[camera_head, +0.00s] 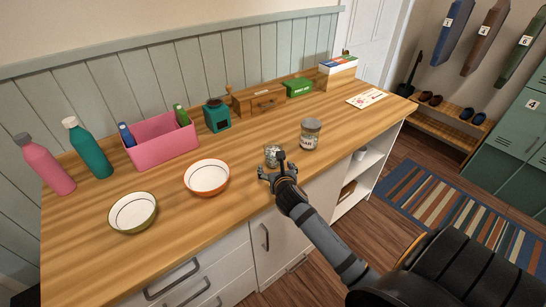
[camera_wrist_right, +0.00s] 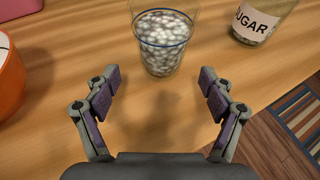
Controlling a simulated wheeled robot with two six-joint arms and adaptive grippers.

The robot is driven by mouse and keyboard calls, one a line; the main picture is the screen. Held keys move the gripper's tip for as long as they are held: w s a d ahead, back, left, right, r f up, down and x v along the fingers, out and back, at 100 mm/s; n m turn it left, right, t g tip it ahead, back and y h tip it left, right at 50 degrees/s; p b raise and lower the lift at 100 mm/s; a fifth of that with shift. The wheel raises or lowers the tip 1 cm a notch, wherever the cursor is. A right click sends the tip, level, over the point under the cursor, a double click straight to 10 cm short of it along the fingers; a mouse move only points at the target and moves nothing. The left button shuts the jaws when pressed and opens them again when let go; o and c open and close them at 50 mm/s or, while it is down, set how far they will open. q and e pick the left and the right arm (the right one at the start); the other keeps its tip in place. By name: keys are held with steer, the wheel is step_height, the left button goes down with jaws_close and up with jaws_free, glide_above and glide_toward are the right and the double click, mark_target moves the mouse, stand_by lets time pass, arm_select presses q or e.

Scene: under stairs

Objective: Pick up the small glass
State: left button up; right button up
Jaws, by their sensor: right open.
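The small glass (camera_head: 271,151) stands upright on the wooden counter near its front edge, partly hidden by my gripper in the head view. In the right wrist view the glass (camera_wrist_right: 163,42) is clear, with a blue band, and looks filled with small pale beads. My right gripper (camera_head: 273,170) is open and empty, just in front of the glass. In the wrist view its two fingers (camera_wrist_right: 160,88) are spread wide, with the glass beyond the fingertips and not between them. My left gripper is in neither view.
A sugar jar (camera_head: 310,134) stands right of the glass. An orange bowl (camera_head: 207,177) and a green-rimmed bowl (camera_head: 133,212) sit left. A pink bin (camera_head: 163,143), teal bottle (camera_head: 88,149) and pink bottle (camera_head: 47,166) stand behind. Bare wood (camera_head: 245,205) lies along the front edge.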

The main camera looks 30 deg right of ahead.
mark_target(275, 164)
steer(key=shift+w+d+f, duration=0.25)
steer(key=shift+w, duration=0.4)
steer(key=x, duration=0.4)
steer(key=shift+d+r+p, duration=0.1)
steer(key=shift+p, duration=0.25)
steer(key=shift+w+d+f, duration=0.15)
steer(key=shift+w+f, duration=0.1)
steer(key=shift+w, duration=0.15)
steer(key=shift+s+r, duration=0.1)
steer(key=shift+s, duration=0.05)
steer(key=shift+c, duration=1.6)
steer(key=c, duration=1.3)
steer(key=shift+r, duration=0.1)
